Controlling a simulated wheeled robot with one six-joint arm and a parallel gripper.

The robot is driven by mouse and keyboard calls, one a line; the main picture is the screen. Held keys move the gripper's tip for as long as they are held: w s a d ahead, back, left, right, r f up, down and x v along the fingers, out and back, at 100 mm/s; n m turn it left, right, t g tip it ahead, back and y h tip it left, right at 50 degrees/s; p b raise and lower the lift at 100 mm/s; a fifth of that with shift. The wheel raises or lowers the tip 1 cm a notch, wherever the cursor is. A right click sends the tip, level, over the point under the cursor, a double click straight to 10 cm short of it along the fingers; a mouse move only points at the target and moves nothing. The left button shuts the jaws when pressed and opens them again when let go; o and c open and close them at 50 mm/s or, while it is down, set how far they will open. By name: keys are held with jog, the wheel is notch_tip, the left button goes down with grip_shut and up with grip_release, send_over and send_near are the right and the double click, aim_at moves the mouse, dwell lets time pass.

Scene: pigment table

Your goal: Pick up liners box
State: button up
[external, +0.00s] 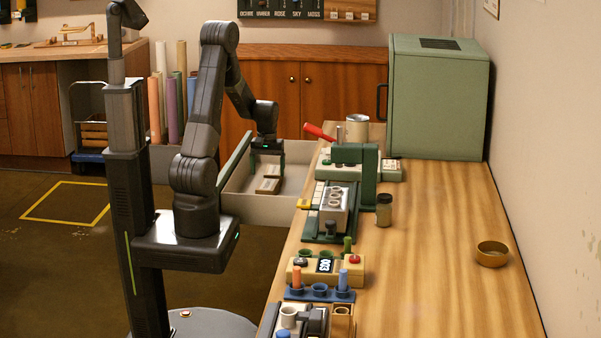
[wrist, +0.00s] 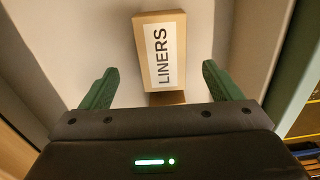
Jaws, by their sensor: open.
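The liners box (wrist: 160,52) is a brown cardboard box with a white label reading LINERS. In the wrist view it lies at top centre on the pale floor of a drawer or bin, between the lines of my two fingers. In the external view the box (external: 268,185) shows small and brown inside the pale open container (external: 290,205). My gripper (wrist: 155,85) has green fingers spread wide, one on each side of the box's lower end, with gaps to both. In the external view my gripper (external: 267,158) hangs above the box, pointing down.
The container's walls rise around the box. The wooden worktable (external: 440,250) to the right carries a green press (external: 368,175), a jar (external: 384,210), a brown bowl (external: 492,253) and a large green cabinet (external: 435,100). Rolled tubes (external: 172,105) stand behind my arm.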

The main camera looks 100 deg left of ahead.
aim_at(268, 184)
jog(key=shift+s+a+f, duration=0.1)
jog(key=shift+f, duration=1.7)
jog(key=shift+a+f, duration=0.1)
jog(key=shift+f, duration=1.7)
jog(key=c, duration=1.2)
jog(key=shift+o, duration=0.2)
jog(key=shift+r, duration=0.15)
